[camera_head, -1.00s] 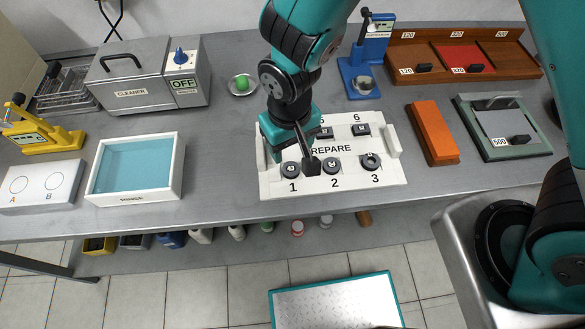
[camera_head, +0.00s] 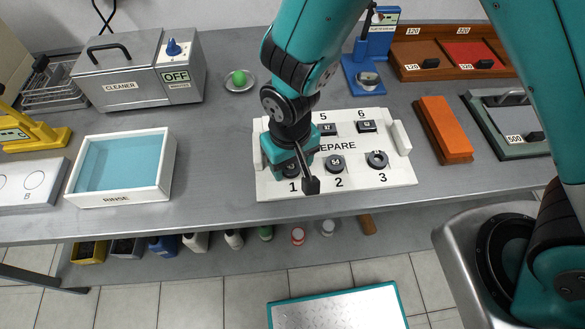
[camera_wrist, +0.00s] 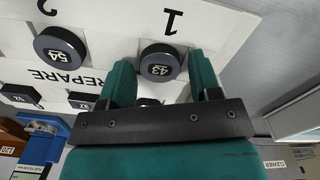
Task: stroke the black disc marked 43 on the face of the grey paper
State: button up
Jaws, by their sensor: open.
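The black disc marked 43 (camera_wrist: 162,65) sits at place 1 on the white PREPARE board. In the wrist view it lies between the two teal fingers of my gripper (camera_wrist: 160,72), which is open. I cannot tell whether the fingers touch it. In the head view my gripper (camera_head: 290,161) is over place 1 and mostly hides that disc. The grey paper (camera_head: 502,117) lies in a green-framed holder marked 500 at the right of the bench, well away from my gripper.
A black disc marked 54 (camera_wrist: 60,48) sits beside it at place 2, and a ring-like disc (camera_head: 377,160) at place 3. Smaller dark pieces stand behind. An orange block (camera_head: 444,128) lies between the board (camera_head: 400,184) and the paper. The rinse tray (camera_head: 167,162) is at left.

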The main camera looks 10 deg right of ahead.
aim_at(291, 167)
jog(key=c, duration=0.7)
jog(key=shift+r+p, duration=2.15)
jog(key=shift+r, duration=0.4)
